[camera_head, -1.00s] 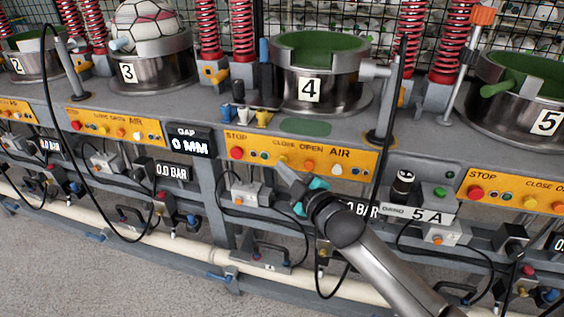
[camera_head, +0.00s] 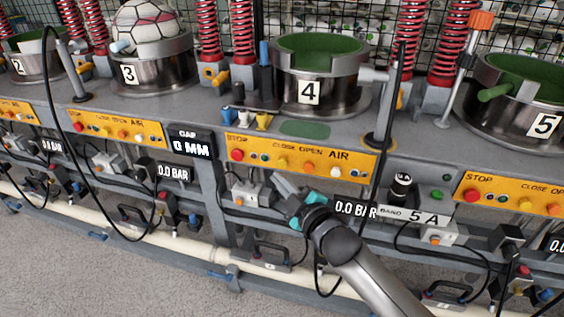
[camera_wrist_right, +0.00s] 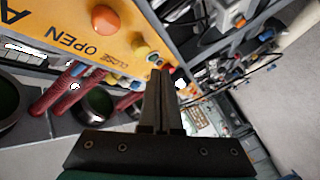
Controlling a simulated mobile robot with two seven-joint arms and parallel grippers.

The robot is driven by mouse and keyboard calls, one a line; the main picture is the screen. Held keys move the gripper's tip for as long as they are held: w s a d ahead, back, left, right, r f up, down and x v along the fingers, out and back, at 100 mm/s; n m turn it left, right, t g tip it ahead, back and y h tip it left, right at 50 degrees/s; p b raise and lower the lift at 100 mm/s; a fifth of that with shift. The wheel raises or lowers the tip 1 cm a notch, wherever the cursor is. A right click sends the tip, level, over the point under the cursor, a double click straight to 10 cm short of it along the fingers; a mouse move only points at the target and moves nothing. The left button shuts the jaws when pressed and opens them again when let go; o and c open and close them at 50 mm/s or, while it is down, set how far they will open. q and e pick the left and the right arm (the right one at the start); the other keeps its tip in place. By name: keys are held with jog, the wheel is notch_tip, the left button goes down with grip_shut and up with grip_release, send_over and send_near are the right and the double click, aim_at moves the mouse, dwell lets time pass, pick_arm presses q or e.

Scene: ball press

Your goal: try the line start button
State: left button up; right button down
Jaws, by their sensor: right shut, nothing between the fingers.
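No button reads as line start. The station 4 orange panel (camera_head: 356,160) carries a red STOP button (camera_head: 237,155), a yellow button (camera_head: 282,163), an orange button (camera_head: 308,168) and a pale button (camera_head: 334,172). Below its left part is a grey box (camera_head: 250,193) with a small orange button (camera_head: 238,201). A green button (camera_head: 437,195) sits right of the panel. My right gripper (camera_head: 277,181) is shut and empty, just below the panel's lower edge. In the right wrist view its fingertips (camera_wrist_right: 157,74) appear below the yellow button (camera_wrist_right: 140,51); contact is unclear. My left gripper is out of view.
The station 4 press pot (camera_head: 345,90) stands on the bench above the panel. A black cable (camera_head: 390,105) hangs right of my gripper. A 0.0 BAR display (camera_head: 356,209) is partly behind my arm. A pale pipe (camera_head: 190,246) runs low along the front.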

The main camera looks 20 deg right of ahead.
jog(key=s+a, duration=0.1)
jog(key=s+a+p, duration=0.1)
jog(key=s, duration=0.1)
dwell(0.9)
